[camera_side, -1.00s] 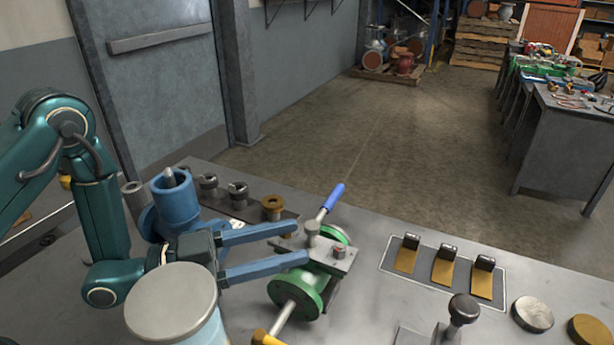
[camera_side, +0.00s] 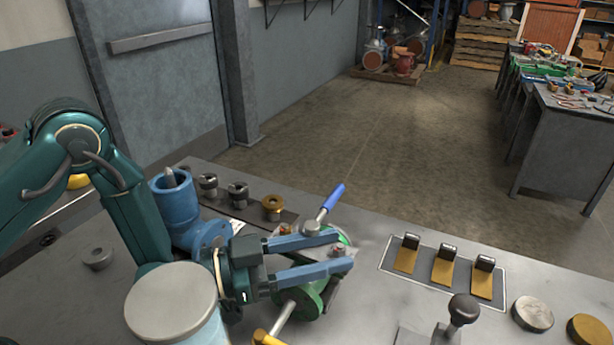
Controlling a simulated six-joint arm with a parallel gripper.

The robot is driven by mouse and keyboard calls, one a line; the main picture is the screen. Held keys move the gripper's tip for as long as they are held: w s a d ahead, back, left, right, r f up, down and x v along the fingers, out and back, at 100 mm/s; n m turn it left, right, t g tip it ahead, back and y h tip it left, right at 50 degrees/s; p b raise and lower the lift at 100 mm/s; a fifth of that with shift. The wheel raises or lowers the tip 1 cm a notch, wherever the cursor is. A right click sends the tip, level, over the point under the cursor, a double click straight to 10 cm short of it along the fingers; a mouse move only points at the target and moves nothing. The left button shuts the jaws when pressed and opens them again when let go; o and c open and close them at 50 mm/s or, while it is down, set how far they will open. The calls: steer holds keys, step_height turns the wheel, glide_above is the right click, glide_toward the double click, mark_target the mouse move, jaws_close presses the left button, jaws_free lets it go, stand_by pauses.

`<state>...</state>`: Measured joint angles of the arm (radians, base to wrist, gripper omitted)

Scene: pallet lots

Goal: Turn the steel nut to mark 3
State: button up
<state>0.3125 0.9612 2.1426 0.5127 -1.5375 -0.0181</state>
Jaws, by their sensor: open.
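A green valve (camera_side: 305,300) with a blue-handled lever (camera_side: 333,197) stands on the bench, partly hidden by my gripper. A small nut-like fitting (camera_side: 337,249) on its top plate shows between my fingertips. I cannot tell whether this is the steel nut. My gripper (camera_side: 345,250) is open, its two blue fingers reaching right over the valve. Contact with the fitting cannot be told. Two slotted steel collars, one at the left (camera_side: 208,184) and one beside it (camera_side: 238,194), stand behind with a brass one (camera_side: 272,206). No numbered mark is readable.
A blue flanged pipe piece (camera_side: 178,208) stands left of the collars. A yellow-ended handle (camera_side: 268,338) projects in front of the valve. Three brass hinged plates (camera_side: 442,271), a black-knobbed lever (camera_side: 463,310) and round discs (camera_side: 532,313) occupy the right side.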

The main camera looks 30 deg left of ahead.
steer(key=shift+c, duration=0.3)
jaws_close()
steer(key=shift+s+d, duration=0.1)
steer(key=shift+s+d+n+t+y, duration=0.1)
steer(key=shift+d+n+t+y, duration=0.05)
steer(key=shift+n+t+y, duration=1.15)
steer(key=shift+t+y, duration=0.1)
steer(key=shift+y, duration=0.2)
steer(key=shift+o, duration=0.3)
jaws_free()
